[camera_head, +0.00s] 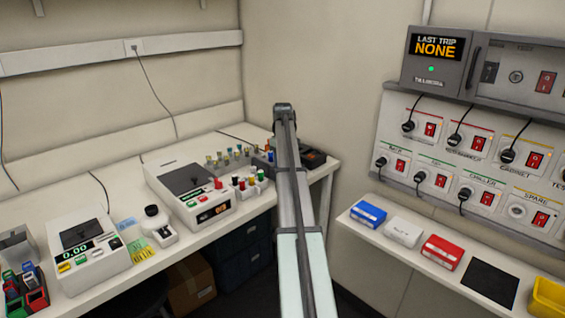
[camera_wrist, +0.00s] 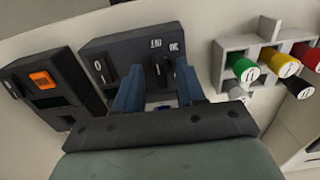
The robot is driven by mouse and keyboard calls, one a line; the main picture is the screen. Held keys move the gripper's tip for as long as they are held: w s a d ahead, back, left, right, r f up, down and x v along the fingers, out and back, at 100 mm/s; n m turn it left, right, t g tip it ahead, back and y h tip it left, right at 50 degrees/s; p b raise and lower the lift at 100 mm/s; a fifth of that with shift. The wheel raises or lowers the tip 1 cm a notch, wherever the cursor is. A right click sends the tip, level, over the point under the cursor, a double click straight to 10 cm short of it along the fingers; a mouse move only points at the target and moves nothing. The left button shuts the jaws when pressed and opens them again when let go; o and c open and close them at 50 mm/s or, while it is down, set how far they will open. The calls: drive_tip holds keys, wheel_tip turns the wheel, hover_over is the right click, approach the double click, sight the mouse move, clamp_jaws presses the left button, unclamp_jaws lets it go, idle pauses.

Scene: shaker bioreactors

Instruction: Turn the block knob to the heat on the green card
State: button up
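The dark block unit (camera_wrist: 110,50) fills the upper middle of the wrist view. It has a rocker switch marked 0 and a round black knob (camera_wrist: 161,70) near its right side. My gripper (camera_wrist: 160,82) is open, its two blue fingers apart and pointing at the unit, with the knob showing between their tips. I cannot tell whether they touch it. The knob's pointer is too small to read. In the head view my arm hides my gripper and the knob. A small green card (camera_head: 137,244) lies on the bench; its writing is unreadable.
A switch panel (camera_head: 470,150) and shelf are at the right of the head view.

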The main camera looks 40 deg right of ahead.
drive_tip(key=shift+c, duration=0.4)
clamp_jaws()
drive_tip(key=shift+m, duration=0.3)
drive_tip(key=m, duration=0.4)
drive_tip(key=shift+m, duration=2.1)
drive_tip(key=shift+o, duration=0.4)
unclamp_jaws()
